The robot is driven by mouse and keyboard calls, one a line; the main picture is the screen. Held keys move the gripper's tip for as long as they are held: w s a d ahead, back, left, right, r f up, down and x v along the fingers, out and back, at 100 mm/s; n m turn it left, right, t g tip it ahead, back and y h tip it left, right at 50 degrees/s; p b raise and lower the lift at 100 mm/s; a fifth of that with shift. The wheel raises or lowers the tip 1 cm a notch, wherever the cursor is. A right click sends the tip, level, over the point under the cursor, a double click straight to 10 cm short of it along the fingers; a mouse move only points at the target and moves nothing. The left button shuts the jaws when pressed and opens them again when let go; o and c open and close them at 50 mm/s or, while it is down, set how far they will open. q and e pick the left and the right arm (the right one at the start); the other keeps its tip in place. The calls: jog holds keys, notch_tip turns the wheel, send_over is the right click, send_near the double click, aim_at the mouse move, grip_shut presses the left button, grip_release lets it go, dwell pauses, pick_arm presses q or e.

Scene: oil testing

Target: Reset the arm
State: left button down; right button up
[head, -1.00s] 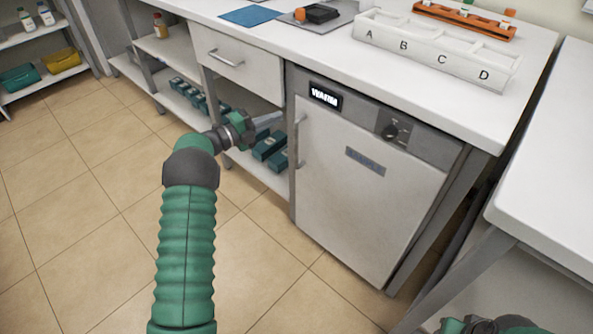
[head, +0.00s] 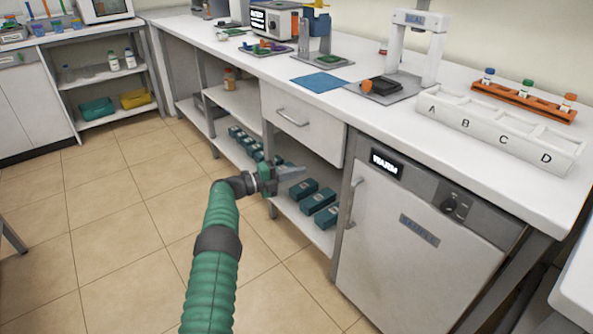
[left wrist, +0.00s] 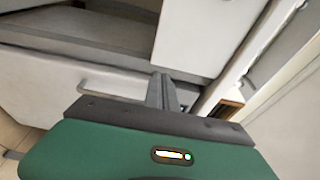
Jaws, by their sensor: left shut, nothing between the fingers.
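My left gripper (head: 291,171) is at the end of my green left arm, in front of the open shelves under the bench. Its fingers are shut and hold nothing. In the left wrist view its closed fingers (left wrist: 162,92) point toward the bench front, with a drawer handle (left wrist: 115,91) behind them. My right gripper is out of view in the head view.
A white cabinet (head: 398,262) with a "WARM" display (head: 387,162) stands right of the gripper, its door shut. Teal boxes (head: 318,200) lie on the lower shelf. A white A-B-C-D rack (head: 480,128) and an orange vial holder (head: 523,101) stand on the bench.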

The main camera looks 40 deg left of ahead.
pick_arm(q)
jog(key=w+a+r+n+t+y, duration=0.25)
jog(key=w+r+n+y, duration=0.25)
jog(key=r+n+y, duration=0.4)
jog(key=s+d+f+n+g+y, duration=0.1)
jog(key=s+d+f+n+g, duration=0.5)
jog(key=s+d, duration=0.4)
jog(key=s+d+f+n+g+y, duration=0.1)
jog(key=s+d+f+n+g, duration=0.2)
jog(key=s+d+f+n, duration=0.55)
jog(key=s+d+f+g+h, duration=0.1)
jog(key=s+d+g, duration=0.1)
jog(key=s+d, duration=0.35)
jog(key=s+d+f+g, duration=0.2)
jog(key=s+d, duration=0.1)
jog(key=s, duration=0.6)
jog(key=s+d+f+g+h, duration=0.1)
jog(key=s+d+g, duration=0.1)
jog(key=s+d, duration=0.45)
jog(key=w+r+p+v, duration=0.1)
jog(key=w+p+v, duration=0.2)
jog(key=p+v, duration=1.3)
jog(key=w+a+p+v, duration=0.1)
jog(key=w+p+v, duration=0.3)
jog(key=p+v, duration=1.1)
jog(key=shift+p+v, duration=0.75)
jog(key=shift+p, duration=0.2)
